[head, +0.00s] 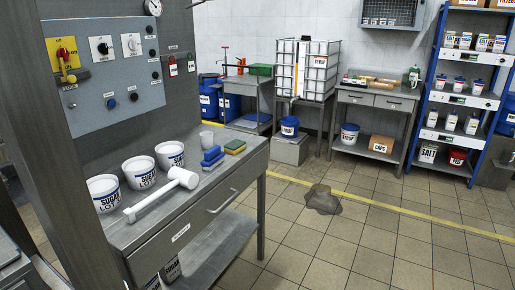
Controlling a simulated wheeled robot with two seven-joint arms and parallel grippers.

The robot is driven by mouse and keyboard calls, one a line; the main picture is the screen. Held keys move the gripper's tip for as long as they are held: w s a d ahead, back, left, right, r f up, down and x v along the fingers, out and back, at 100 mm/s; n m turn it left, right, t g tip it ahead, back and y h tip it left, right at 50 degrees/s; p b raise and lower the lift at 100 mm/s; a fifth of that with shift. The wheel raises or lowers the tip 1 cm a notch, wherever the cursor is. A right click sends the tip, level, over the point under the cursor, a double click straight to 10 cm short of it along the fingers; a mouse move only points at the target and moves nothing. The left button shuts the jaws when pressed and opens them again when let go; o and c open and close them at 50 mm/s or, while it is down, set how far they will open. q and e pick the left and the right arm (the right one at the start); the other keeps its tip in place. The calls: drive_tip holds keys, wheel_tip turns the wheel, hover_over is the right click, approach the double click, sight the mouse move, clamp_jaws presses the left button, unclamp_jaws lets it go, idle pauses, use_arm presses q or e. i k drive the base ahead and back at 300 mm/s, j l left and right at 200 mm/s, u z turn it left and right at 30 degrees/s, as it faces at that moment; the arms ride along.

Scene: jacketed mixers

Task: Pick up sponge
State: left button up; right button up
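A sponge (235,147), yellow with a green top, lies flat near the far right corner of the grey metal worktable (225,173) on the left. Blue block-like items (212,155), perhaps brushes, lie just left of it. A small grey cup (206,139) stands behind them. Nothing covers the sponge from this view. Neither of my grippers is in view.
A control panel (103,64) stands behind. The tiled floor (370,240) right of the table is open, with a dark puddle (323,199).

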sight(236, 146)
drive_tip(key=i+u, duration=0.1)
drive_tip(key=u, duration=0.35)
drive_tip(key=i+l+u, duration=0.35)
drive_tip(key=l+u, duration=0.15)
drive_tip(key=l, duration=0.2)
drive_tip(key=i+l, duration=0.15)
drive_tip(key=l, duration=0.2)
drive_tip(key=i+l+u, duration=0.15)
drive_tip(key=l, duration=0.2)
drive_tip(key=i+l, duration=0.1)
drive_tip(key=l, duration=0.25)
drive_tip(key=i+l+u, duration=0.15)
drive_tip(key=l, duration=0.55)
drive_tip(key=i+l, duration=0.1)
drive_tip(key=l, duration=0.25)
drive_tip(key=i+l, duration=0.1)
drive_tip(key=l, duration=0.25)
drive_tip(key=i+l, duration=0.15)
drive_tip(key=l, duration=0.2)
drive_tip(key=i+l, duration=0.1)
drive_tip(key=l, duration=0.25)
drive_tip(key=i+l, duration=0.1)
drive_tip(key=l, duration=0.25)
drive_tip(key=j+u, duration=0.05)
